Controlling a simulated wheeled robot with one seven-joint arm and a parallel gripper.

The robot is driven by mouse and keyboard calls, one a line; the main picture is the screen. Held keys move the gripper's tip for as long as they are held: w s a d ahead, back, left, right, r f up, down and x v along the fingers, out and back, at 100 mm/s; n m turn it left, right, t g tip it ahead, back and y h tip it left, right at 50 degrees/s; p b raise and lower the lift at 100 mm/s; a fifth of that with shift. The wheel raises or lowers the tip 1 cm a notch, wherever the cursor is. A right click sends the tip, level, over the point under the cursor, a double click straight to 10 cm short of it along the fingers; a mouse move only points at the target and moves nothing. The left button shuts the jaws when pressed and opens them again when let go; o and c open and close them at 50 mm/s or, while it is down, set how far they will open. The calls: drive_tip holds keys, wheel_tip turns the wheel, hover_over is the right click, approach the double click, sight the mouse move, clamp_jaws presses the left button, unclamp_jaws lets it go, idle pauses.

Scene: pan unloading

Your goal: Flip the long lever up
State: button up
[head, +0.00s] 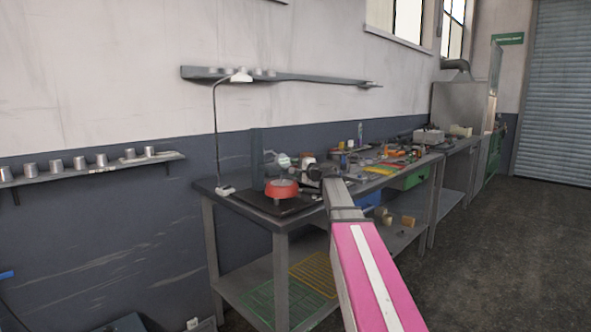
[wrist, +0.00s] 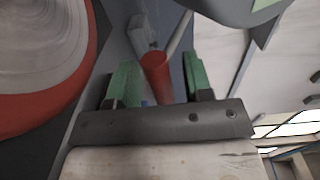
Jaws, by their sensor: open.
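My gripper (wrist: 160,84) is open in the wrist view, with its two green fingers apart. A red cylindrical end (wrist: 156,66) of a grey bar lies between the fingers, with gaps visible on both sides. It looks like the lever's grip, but its full length is hidden. A large round red-rimmed device with a grey face (wrist: 45,60) fills the left of the wrist view. In the head view, a round red device (head: 282,189) sits on a black base on the workbench. My arm reaches toward it and hides part of that area; the fingers are not clear there.
The metal workbench (head: 238,197) runs along the wall with tools and a green drawer farther along. A thin lamp stand (head: 217,130) rises at its near left corner. Wall shelves (head: 95,170) hold several metal cups. The floor at right is clear.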

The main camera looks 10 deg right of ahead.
clamp_jaws()
drive_tip(key=shift+s+d+r, duration=0.1)
drive_tip(key=shift+s+r, duration=0.05)
drive_tip(key=shift+r, duration=0.1)
drive_tip(key=shift+s+d+r+g+h, duration=0.15)
drive_tip(key=shift+r+g+h, duration=0.35)
drive_tip(key=shift+r+g, duration=0.3)
drive_tip(key=r+g+h, duration=0.1)
drive_tip(key=r, duration=0.2)
drive_tip(key=r+g+h, duration=0.1)
drive_tip(key=r+g, duration=0.1)
drive_tip(key=w+r+g+h, duration=0.1)
drive_tip(key=r+g, duration=0.1)
drive_tip(key=r, duration=0.1)
drive_tip(key=shift+a+r+h, duration=0.25)
drive_tip(key=shift+r+h, duration=0.1)
drive_tip(key=shift+h, duration=0.05)
drive_tip(key=shift+w+a+r+g+h, duration=0.15)
drive_tip(key=shift+r+g, duration=0.05)
drive_tip(key=shift+r, duration=0.3)
drive_tip(key=shift+w+a+r+g+h, duration=0.1)
drive_tip(key=shift+w+a+r+g, duration=0.1)
drive_tip(key=shift+r, duration=0.3)
drive_tip(key=shift+w+a+r+g+h, duration=0.15)
drive_tip(key=shift+r+g, duration=0.05)
drive_tip(key=shift+r, duration=0.3)
